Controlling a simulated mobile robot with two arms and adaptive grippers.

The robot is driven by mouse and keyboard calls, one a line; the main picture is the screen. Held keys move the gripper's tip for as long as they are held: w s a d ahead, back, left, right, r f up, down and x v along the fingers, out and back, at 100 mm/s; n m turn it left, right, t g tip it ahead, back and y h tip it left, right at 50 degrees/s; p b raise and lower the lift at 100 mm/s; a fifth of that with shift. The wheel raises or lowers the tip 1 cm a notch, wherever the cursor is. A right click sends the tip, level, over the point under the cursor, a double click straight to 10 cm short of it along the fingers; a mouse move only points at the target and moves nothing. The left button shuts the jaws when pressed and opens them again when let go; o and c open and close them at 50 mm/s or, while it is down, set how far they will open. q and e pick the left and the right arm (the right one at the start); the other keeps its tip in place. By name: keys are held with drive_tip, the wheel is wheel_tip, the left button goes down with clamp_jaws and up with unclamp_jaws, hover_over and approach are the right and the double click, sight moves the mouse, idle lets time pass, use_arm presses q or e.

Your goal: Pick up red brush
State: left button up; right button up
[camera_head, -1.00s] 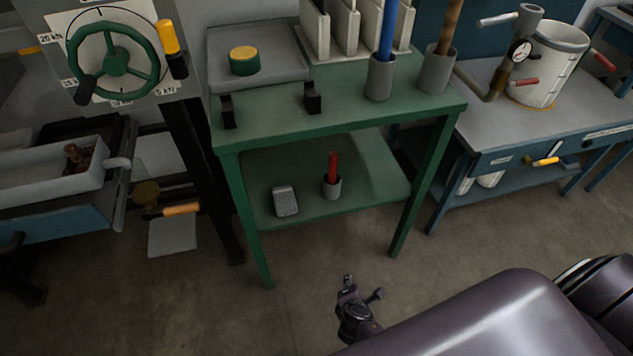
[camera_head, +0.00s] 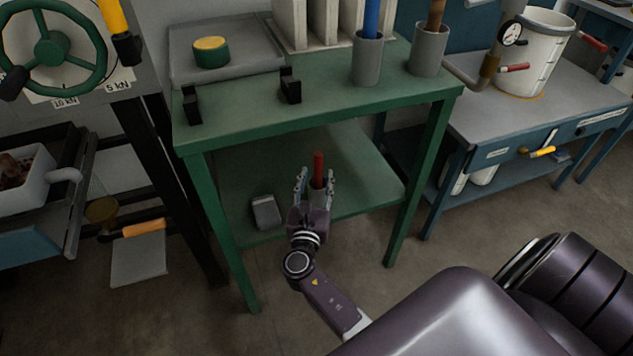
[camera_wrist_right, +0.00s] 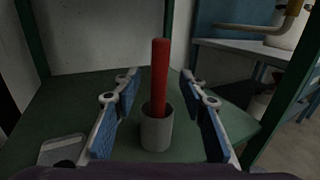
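The red brush (camera_head: 318,168) stands upright in a small grey cup (camera_head: 318,195) on the lower shelf (camera_head: 365,185) of the green table. In the right wrist view the red brush (camera_wrist_right: 160,75) rises from the grey cup (camera_wrist_right: 156,130), in the gap between the fingers. My right gripper (camera_head: 316,180) is open, with one finger on each side of the brush and cup, apparently not touching them. It also shows in the right wrist view (camera_wrist_right: 158,105). The cup's lower part is partly hidden by the gripper in the head view. My left gripper is not in view.
The green tabletop (camera_head: 340,100) is above the shelf, with legs on both sides. A grey box-like object (camera_head: 266,212) lies left of the cup. On top stand a blue-handled brush (camera_head: 371,18) and a brown-handled one (camera_head: 436,14) in grey cups.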

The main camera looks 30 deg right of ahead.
sight(318, 170)
drive_tip(key=x, duration=0.4)
drive_tip(key=shift+w+d+f+b, duration=0.1)
drive_tip(key=shift+w+d+b, duration=0.2)
drive_tip(key=shift+b, duration=0.1)
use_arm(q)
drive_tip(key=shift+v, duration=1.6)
use_arm(e)
clamp_jaws()
